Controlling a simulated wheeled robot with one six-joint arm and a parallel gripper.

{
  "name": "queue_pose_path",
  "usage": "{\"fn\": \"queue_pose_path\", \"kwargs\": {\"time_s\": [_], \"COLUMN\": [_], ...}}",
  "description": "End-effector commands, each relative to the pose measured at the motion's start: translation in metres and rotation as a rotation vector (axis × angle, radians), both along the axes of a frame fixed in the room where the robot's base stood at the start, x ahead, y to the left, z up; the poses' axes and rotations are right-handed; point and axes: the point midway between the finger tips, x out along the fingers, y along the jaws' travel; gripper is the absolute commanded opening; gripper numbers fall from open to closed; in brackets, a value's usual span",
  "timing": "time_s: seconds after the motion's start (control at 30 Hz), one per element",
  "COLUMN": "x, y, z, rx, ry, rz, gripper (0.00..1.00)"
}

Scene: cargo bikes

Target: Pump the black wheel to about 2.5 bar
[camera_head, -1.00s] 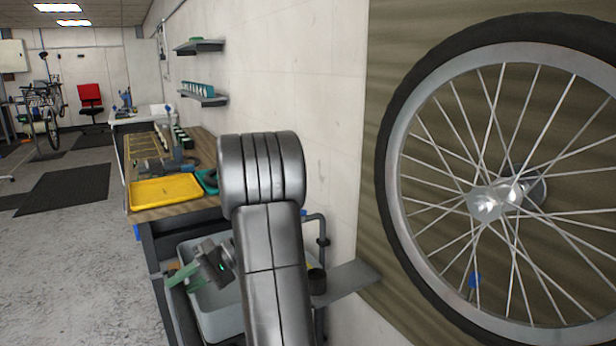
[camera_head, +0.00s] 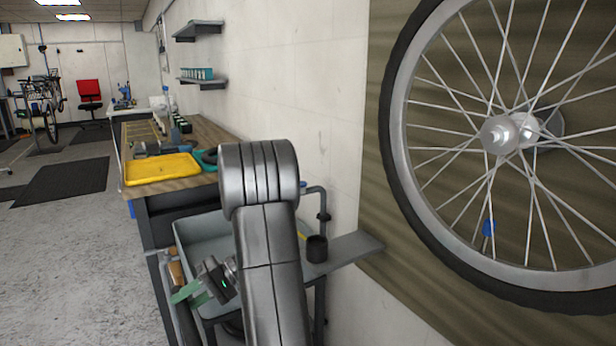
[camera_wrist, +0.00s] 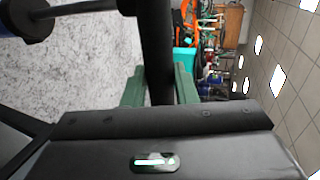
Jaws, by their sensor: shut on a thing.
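A wheel with a black tyre (camera_head: 398,105), a silver rim and thin spokes stands large at the right in the head view, in front of a brown panel. A small blue part (camera_head: 489,228) shows near the lower rim; I cannot tell whether it is the valve. My gripper (camera_head: 190,294), with green fingers, is low in the head view, left of the wheel. In the wrist view my gripper (camera_wrist: 158,85) is shut on a black bar (camera_wrist: 157,45), its fingers on either side. I cannot tell whether the bar belongs to a pump. No pressure gauge is readable.
A workbench (camera_head: 200,135) with a yellow tray (camera_head: 160,169) stands behind my arm. A grey bin (camera_head: 195,235), a small shelf (camera_head: 350,248) and a black cup (camera_head: 317,249) are close to my arm. Open floor (camera_head: 70,260) lies at the left.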

Motion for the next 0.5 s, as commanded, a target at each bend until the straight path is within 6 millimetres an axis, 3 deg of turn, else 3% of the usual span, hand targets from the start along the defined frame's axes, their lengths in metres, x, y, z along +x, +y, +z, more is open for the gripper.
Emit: {"fn": "queue_pose_path", "kwargs": {"time_s": [0.03,0.5], "x": [-0.001,-0.001], "y": [-0.001,-0.001], "z": [-0.016,-0.082], "rx": [-0.004,-0.004], "ry": [0.001,0.002], "rz": [0.001,0.002], "gripper": [0.00,0.00]}}
